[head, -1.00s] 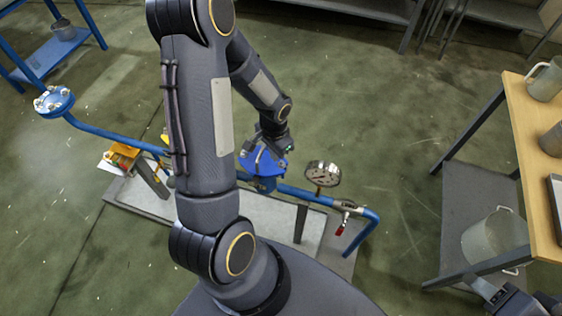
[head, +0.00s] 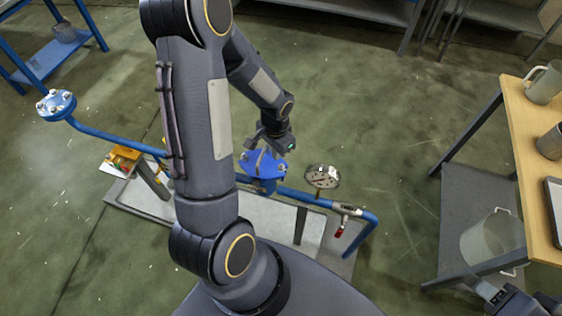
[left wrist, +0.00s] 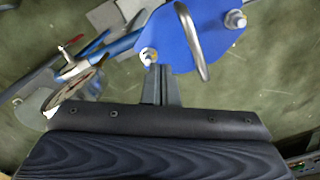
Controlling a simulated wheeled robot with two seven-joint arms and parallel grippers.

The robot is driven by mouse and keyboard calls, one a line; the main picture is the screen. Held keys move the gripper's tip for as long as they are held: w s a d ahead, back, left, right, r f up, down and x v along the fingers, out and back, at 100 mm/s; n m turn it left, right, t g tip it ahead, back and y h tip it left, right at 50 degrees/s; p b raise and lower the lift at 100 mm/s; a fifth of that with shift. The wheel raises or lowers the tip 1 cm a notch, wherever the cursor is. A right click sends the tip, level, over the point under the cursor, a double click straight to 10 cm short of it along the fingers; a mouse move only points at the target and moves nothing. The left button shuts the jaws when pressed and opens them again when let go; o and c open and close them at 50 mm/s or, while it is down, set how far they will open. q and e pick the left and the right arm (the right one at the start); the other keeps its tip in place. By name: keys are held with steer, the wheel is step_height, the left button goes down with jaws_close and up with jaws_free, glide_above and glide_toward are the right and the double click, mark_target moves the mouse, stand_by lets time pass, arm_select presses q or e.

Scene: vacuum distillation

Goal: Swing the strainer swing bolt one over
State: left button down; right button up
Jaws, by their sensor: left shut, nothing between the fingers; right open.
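The strainer (head: 264,170) is the blue vessel on the pipe skid, with a round blue lid. In the left wrist view, the lid (left wrist: 185,45) carries a bent silver handle (left wrist: 192,40). One bolt with a nut (left wrist: 235,19) shows at its right edge and another (left wrist: 148,57) at its lower left edge; I cannot tell which is swing bolt one. My left gripper (head: 272,142) is over the lid, shut and empty. Its fingers (left wrist: 160,82) end close to the lower left bolt; contact cannot be told. My right gripper (head: 510,302) is at the bottom right, open, far from the strainer.
A pressure gauge (head: 322,178) and a red-handled valve (head: 341,228) sit on the blue pipe right of the strainer. A blue flange (head: 56,104) stands at the left end. A wooden bench (head: 528,150) with metal mugs is at the right. Open floor lies behind the skid.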

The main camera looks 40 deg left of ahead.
arm_select(q)
steer(key=shift+w+d+r+p, duration=0.15)
steer(key=shift+r+p, duration=0.6)
steer(key=shift+r, duration=0.45)
steer(key=shift+s+d+r+p, duration=0.1)
steer(key=shift+r+p, duration=0.6)
steer(key=shift+r, duration=0.45)
steer(key=c, duration=2.2)
jaws_free()
